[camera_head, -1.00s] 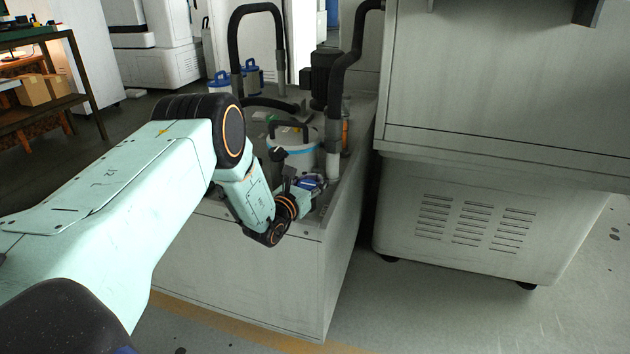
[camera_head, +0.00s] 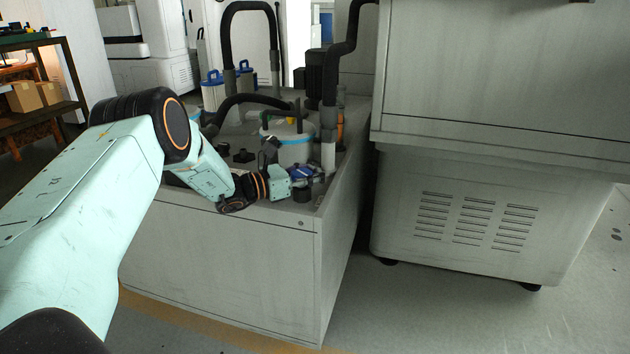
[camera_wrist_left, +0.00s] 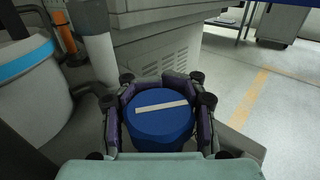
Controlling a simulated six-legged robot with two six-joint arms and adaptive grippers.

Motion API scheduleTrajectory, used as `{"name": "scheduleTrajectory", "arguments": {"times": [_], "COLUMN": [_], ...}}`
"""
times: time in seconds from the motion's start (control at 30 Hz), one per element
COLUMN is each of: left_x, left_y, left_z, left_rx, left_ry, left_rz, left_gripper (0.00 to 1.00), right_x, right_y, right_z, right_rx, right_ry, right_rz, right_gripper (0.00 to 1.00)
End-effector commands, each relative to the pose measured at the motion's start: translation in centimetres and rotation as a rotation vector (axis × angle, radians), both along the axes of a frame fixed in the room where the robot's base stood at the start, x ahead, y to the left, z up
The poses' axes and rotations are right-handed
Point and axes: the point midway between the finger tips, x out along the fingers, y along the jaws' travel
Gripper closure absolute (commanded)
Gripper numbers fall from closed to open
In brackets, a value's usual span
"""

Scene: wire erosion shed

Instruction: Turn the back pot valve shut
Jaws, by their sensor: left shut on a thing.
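My left gripper (camera_head: 306,174) is at the front right corner of the machine's tank top. It is shut on a blue round knob (camera_wrist_left: 160,124), with purple-black fingers on both sides of it. The knob has a white stripe across its top, lying nearly level in the left wrist view. In the head view the gripper mostly hides the knob. I cannot tell from these frames which pot this valve knob serves. A white pot with a light blue band (camera_head: 294,150) stands just behind the gripper, and it also shows in the left wrist view (camera_wrist_left: 32,90). My right gripper is not in view.
A grey upright pipe (camera_head: 328,152) stands close behind the gripper. Black knobs (camera_head: 243,156) sit on the tank top to the left. Blue-topped canisters (camera_head: 213,90) stand at the back. A large grey cabinet (camera_head: 470,220) is on the right. Open floor lies in front.

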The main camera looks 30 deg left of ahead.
Motion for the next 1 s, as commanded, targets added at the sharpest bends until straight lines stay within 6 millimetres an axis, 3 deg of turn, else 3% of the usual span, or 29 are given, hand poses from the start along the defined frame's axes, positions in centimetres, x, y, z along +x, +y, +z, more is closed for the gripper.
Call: {"name": "scheduleTrajectory", "arguments": {"times": [0.03, 0.33, 0.87, 0.9, 1.0], "left_x": [-0.27, -0.51, -0.53, -0.53, -0.51], "left_y": [0.20, -0.17, -0.24, -0.24, -0.27], "left_z": [-0.76, -0.57, -0.38, -0.38, -0.32], "left_rx": [0.001, 0.001, 0.000, 0.000, 0.000], "left_ry": [0.010, 0.011, 0.008, 0.007, 0.006], "left_rz": [-0.020, -0.122, -0.141, -0.141, -0.141], "left_gripper": [1.00, 1.00, 1.00, 0.71, 0.63], "right_x": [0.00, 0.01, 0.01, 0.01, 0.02], "right_y": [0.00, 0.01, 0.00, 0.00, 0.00], "right_z": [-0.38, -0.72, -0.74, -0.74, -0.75], "right_rx": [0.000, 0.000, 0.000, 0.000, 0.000], "right_ry": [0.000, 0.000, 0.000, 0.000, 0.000], "right_rz": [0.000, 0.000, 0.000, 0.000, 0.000], "right_gripper": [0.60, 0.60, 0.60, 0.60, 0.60]}}
